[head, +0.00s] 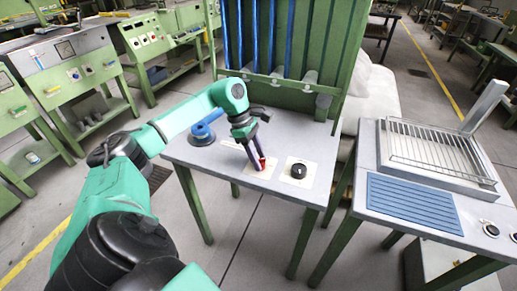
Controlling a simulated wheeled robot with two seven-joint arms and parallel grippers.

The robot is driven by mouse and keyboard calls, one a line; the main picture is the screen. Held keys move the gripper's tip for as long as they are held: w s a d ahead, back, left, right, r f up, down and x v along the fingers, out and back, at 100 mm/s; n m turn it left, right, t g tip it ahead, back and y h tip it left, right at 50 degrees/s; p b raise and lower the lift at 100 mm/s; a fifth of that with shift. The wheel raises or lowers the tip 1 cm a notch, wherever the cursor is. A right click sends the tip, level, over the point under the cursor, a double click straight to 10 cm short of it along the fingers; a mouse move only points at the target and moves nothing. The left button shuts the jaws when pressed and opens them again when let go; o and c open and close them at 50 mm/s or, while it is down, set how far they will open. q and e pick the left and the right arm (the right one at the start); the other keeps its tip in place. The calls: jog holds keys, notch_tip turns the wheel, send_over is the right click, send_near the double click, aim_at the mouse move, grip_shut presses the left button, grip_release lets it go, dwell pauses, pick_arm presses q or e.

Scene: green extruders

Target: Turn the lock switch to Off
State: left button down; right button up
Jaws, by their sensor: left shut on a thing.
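A grey-topped green table (180,151) stands in the middle of the head view. On it is a small red switch (262,163) on a pale plate (250,172). My left gripper (260,162) reaches down from above and is shut on the red switch, hiding much of it. To its right, a round black knob (299,171) sits on another pale plate (299,182). Labels are too small to read, so I cannot tell which control is the lock switch or its setting. My right gripper is not in view.
A blue round part (202,132) is at the table's left, close to my left arm. A green frame with blue uprights (290,40) rises at the table's back. A bench with a wire rack (440,150) and blue ribbed mat (413,203) stands to the right.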

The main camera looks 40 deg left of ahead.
pick_arm(q)
jog(key=shift+m, duration=0.6)
jog(key=shift+c, duration=2.3)
grip_release()
jog(key=shift+r, duration=0.1)
jog(key=w+p+v, duration=0.1)
jog(key=v, duration=1.3)
jog(key=shift+s+a+r+p, duration=0.2)
jog(key=shift+s+p, duration=0.05)
jog(key=shift+p, duration=0.1)
